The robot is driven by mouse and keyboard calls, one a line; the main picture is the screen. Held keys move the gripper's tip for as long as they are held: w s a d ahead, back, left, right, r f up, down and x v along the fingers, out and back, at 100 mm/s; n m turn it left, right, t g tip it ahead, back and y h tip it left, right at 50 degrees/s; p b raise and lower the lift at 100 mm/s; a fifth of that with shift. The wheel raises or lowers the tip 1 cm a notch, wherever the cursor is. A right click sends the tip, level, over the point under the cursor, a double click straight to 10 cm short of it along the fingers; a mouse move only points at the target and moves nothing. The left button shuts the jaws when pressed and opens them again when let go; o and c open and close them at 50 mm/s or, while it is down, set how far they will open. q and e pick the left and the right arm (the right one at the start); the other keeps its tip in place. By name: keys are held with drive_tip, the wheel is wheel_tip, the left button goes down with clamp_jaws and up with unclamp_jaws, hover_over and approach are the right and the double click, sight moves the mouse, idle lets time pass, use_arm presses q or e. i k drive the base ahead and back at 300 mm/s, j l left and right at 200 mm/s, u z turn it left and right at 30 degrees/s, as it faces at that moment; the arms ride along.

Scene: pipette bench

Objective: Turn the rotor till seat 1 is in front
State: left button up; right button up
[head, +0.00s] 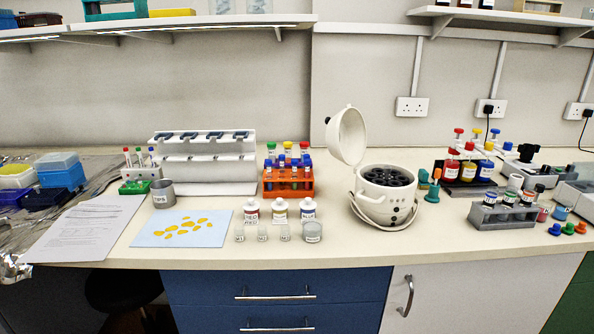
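The white centrifuge (376,206) stands on the bench right of centre, with its round lid (346,136) tilted open up and to the left. The dark rotor (388,176) shows inside the bowl with several round seats around it. The seats look empty, but they are too small to be sure. No seat number can be read, so I cannot tell which seat is in front. Neither of my grippers is in view.
An orange rack of tubes (288,188) stands left of the centrifuge, and white bottles (280,211) stand in front of that rack. A teal and orange item (433,188) stands close to the centrifuge's right. A grey rack (501,216) is farther right. The bench front before the centrifuge is clear.

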sight(387, 177)
drive_tip(key=i+l+u, duration=0.3)
drive_tip(key=l+u, duration=0.15)
drive_tip(key=l, duration=0.15)
drive_tip(key=i+l+u, duration=0.25)
drive_tip(key=l+u, duration=0.2)
drive_tip(key=l, duration=0.2)
drive_tip(key=l+u, duration=0.45)
drive_tip(key=l, duration=0.3)
drive_tip(key=l+u, duration=0.45)
drive_tip(key=l, duration=0.3)
drive_tip(key=k+l+u, duration=0.1)
drive_tip(key=l+u, duration=0.35)
drive_tip(key=l, duration=0.3)
